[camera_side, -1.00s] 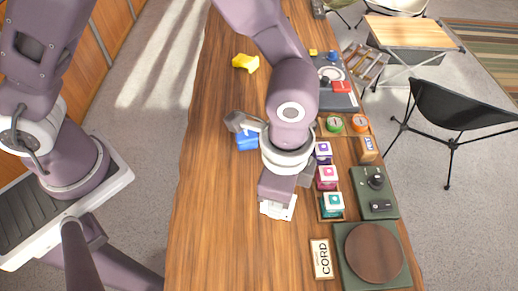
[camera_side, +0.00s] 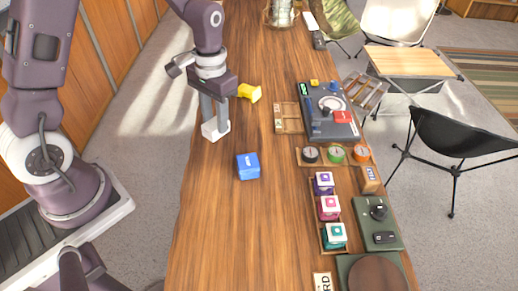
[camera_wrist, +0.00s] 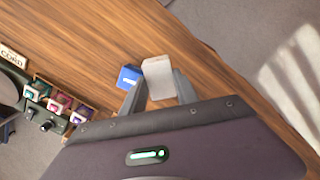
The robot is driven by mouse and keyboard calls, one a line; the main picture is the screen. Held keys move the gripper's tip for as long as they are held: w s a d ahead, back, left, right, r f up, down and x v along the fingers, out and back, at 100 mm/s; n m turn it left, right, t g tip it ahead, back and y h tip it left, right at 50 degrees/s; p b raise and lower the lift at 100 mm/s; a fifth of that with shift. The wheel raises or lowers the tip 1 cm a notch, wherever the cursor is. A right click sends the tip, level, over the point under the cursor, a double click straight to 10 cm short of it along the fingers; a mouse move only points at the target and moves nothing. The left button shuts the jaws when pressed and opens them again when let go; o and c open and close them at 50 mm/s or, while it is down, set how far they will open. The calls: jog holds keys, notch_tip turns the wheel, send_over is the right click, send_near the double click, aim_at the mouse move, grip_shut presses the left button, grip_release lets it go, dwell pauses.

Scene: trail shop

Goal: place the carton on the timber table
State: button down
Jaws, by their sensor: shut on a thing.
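The carton, a small white box (camera_side: 216,133), is between the two grey fingers of my gripper (camera_side: 213,120), near the left side of the long timber table (camera_side: 250,230). In the wrist view the carton (camera_wrist: 158,76) sits upright between the fingertips, with a finger on each side. My gripper is shut on it. It is low over the table; I cannot tell whether its underside touches the wood.
A blue box (camera_side: 248,166) stands close by, below and right of the carton. A yellow piece (camera_side: 249,92) lies above right. Colored boxes (camera_side: 328,208), dials (camera_side: 334,154) and a dark panel (camera_side: 328,112) line the right side. Bare wood lies between.

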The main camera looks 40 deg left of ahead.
jog(key=s+d+f+n+g+h, duration=0.5)
jog(key=s+f+n+g, duration=0.15)
jog(key=s, duration=0.35)
jog(key=d+r+n+t+h, duration=0.65)
jog(key=n+h, duration=0.45)
jog(key=h, duration=0.2)
jog(key=shift+t, duration=0.4)
notch_tip(320, 180, down, 11)
jog(key=shift+d+r, duration=0.15)
jog(key=shift+f, duration=0.45)
jog(key=shift+f, duration=0.15)
